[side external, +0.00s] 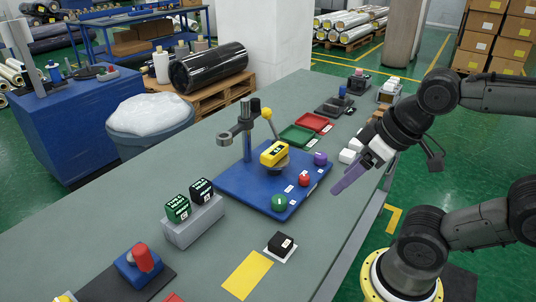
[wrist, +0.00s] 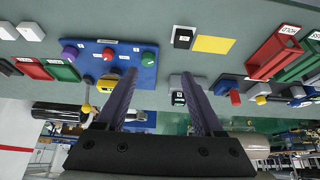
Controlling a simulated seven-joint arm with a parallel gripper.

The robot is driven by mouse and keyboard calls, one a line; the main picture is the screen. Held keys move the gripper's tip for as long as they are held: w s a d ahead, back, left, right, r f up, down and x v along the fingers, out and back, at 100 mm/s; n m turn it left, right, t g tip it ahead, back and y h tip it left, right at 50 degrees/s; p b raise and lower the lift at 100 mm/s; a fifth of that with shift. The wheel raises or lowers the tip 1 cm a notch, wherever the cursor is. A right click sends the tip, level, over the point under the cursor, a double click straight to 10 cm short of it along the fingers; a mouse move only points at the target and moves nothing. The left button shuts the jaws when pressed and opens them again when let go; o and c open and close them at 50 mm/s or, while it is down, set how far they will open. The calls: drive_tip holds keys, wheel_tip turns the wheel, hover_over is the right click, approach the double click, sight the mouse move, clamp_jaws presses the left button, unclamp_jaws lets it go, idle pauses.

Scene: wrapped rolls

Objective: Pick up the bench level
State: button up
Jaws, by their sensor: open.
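A yellow block with a dark label, which looks like the bench level (side external: 274,153), rests on a round support on the blue fixture plate (side external: 232,183). A grey post with an arm and a yellow ball knob stands just behind it. My gripper (side external: 337,188) is to the right of the plate, above the bench's right edge, apart from the block. Its purple fingers are open and empty; they also show in the wrist view (wrist: 158,74).
Green (side external: 279,202), red (side external: 304,180) and purple (side external: 320,158) knobs stand on the plate near the block. A grey holder (side external: 193,222) carries green and black boxes. A black labelled block (side external: 281,244) and yellow mat (side external: 247,275) lie in front. Green and red trays (side external: 297,137) are behind.

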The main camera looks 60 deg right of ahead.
drive_tip(key=shift+o, duration=0.3)
drive_tip(key=shift+o, duration=1)
